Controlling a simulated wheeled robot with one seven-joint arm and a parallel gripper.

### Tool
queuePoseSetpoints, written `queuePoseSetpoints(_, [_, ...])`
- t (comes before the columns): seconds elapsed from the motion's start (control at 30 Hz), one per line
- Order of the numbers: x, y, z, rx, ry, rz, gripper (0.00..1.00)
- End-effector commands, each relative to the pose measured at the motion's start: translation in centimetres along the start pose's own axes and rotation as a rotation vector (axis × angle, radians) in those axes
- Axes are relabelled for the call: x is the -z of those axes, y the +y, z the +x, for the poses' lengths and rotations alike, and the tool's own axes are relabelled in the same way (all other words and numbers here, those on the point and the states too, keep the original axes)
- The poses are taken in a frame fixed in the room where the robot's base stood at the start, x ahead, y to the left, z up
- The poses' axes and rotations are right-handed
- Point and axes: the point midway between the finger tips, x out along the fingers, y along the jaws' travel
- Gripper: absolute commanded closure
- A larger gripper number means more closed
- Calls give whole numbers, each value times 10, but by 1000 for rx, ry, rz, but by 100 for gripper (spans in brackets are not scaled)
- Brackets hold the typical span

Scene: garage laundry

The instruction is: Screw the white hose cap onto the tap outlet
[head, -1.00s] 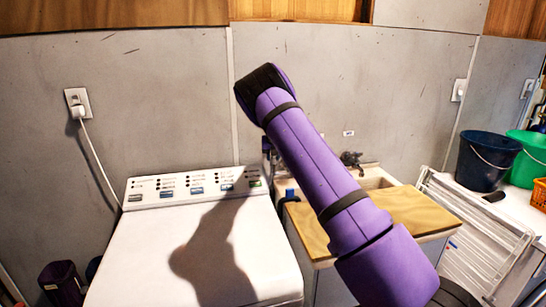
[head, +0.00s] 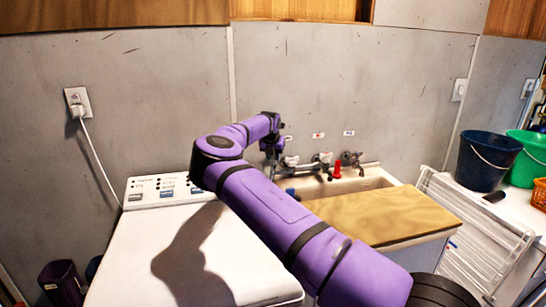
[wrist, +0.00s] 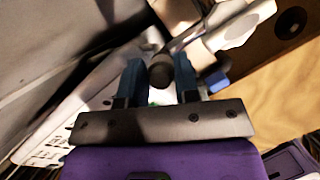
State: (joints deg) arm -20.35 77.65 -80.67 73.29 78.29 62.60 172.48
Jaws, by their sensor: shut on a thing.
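My gripper (head: 272,150) is at the left end of the row of taps, beside the left tap (head: 290,161), above the sink's back left corner. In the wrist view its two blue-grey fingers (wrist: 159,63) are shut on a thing. A pale patch (wrist: 167,96) shows between them, which fits the white hose cap, but most of it is hidden. A dark rounded end (wrist: 160,73) also lies between the fingers; I cannot tell whether it is the tap outlet or touches the cap. The pale tap body (wrist: 230,25) is just beyond, upper right.
The sink (head: 372,183) has a wooden board (head: 385,216) across its front. A middle tap (head: 322,159) and right tap (head: 352,160) stand nearby, with a red piece (head: 337,171) between them. A blue piece (head: 290,192) is at the sink's left. The washing machine (head: 150,255) is left.

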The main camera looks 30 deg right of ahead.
Motion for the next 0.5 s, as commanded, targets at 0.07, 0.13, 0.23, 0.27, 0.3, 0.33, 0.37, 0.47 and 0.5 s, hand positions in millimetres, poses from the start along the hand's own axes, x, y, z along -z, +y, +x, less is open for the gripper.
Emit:
queuePoseSetpoints(0.07, [0, -8, 3, 18, 2, 8, 99])
queuePoseSetpoints(0.13, [1, -7, 2, 15, 1, 9, 99])
queuePoseSetpoints(0.23, [1, -6, 2, 14, 1, 9, 99])
queuePoseSetpoints(0.27, [1, -6, 2, 13, 2, 9, 99])
queuePoseSetpoints(0.3, [1, -6, 2, 13, 2, 9, 99])
queuePoseSetpoints(0.33, [1, -6, 2, 13, 2, 9, 99])
queuePoseSetpoints(0.37, [1, -6, 2, 13, 2, 9, 69])
queuePoseSetpoints(0.47, [1, -4, 1, 10, 1, 8, 46])
queuePoseSetpoints(0.5, [1, -4, 1, 9, 1, 7, 41])
